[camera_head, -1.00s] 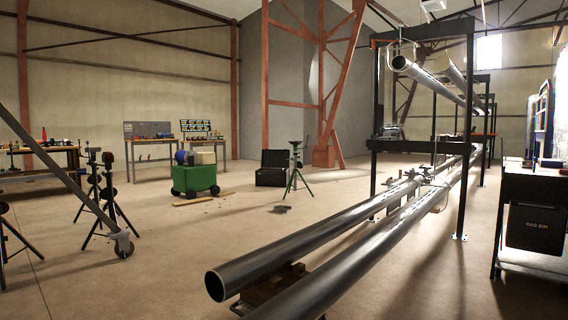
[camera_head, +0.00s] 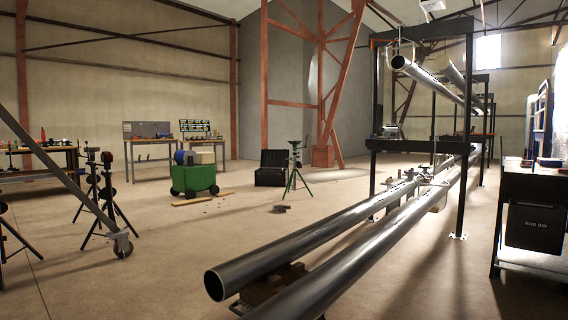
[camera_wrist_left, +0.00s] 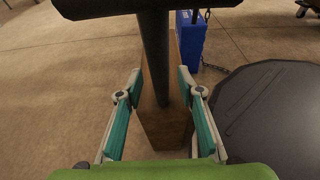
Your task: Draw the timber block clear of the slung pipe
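In the left wrist view a brown timber block (camera_wrist_left: 165,128) stands between the two teal-padded fingers of my left gripper (camera_wrist_left: 159,74). The fingers are apart, one on each side of the block, and a narrow gap shows on its left side. I cannot tell whether the right pad touches it. A dark post (camera_wrist_left: 154,50) under a dark crossbar covers part of the block. In the head view a long grey pipe (camera_head: 300,246) runs back beside a second pipe (camera_head: 362,262). Neither gripper shows in the head view. My right gripper is in no frame.
In the left wrist view a blue block (camera_wrist_left: 190,40) with a chain stands beyond the timber, and a large dark round thing (camera_wrist_left: 272,118) lies at right. In the head view a black rack (camera_head: 461,150) holds more pipes. Open floor (camera_head: 150,270) lies left of the pipes.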

